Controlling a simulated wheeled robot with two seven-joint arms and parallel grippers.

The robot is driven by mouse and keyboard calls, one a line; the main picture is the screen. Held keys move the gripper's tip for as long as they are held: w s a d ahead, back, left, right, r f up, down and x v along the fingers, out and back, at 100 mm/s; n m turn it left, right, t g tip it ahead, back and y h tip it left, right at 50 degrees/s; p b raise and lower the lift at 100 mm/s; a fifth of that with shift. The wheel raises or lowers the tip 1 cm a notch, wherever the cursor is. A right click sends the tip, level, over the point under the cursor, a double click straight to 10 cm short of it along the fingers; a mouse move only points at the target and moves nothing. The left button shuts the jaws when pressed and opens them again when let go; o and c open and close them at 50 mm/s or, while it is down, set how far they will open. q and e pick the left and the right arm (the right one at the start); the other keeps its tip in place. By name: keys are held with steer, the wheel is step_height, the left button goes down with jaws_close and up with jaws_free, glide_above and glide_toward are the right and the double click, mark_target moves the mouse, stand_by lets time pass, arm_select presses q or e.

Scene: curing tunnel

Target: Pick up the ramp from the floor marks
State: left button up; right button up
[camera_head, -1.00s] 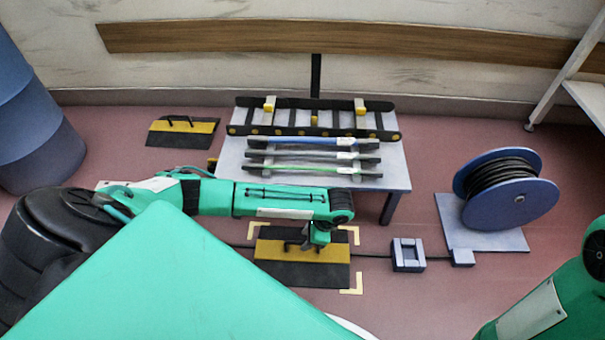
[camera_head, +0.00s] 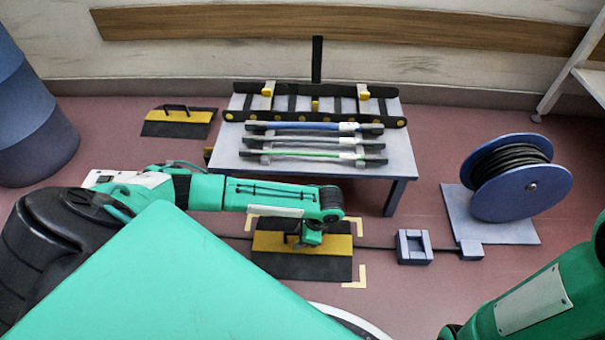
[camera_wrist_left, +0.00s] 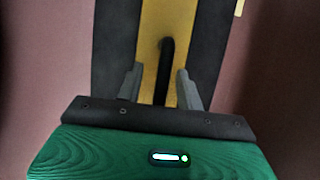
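The ramp (camera_head: 285,266), black with a yellow band, lies flat on the floor between the yellow corner floor marks (camera_head: 360,279). My left arm reaches over it from the left, and my left gripper (camera_head: 312,239) is at the yellow band, partly hidden by its own wrist. In the left wrist view the ramp (camera_wrist_left: 115,45) runs under the gripper. The ramp's dark handle (camera_wrist_left: 166,62) stands between the two grey fingers of my left gripper (camera_wrist_left: 160,88). The fingers are open, with gaps visible on both sides of the handle. My right gripper is not in view.
A low table (camera_head: 225,155) behind the ramp carries a black ladder-like frame (camera_head: 310,119) and several bars. A second ramp (camera_head: 176,130) lies at the back left. A cable (camera_head: 380,247) runs along the floor through a blue block (camera_head: 414,259) towards a cable reel (camera_head: 515,180).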

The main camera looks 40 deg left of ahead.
arm_select(q)
jaws_close()
steer(key=shift+r, duration=0.1)
stand_by(1.2)
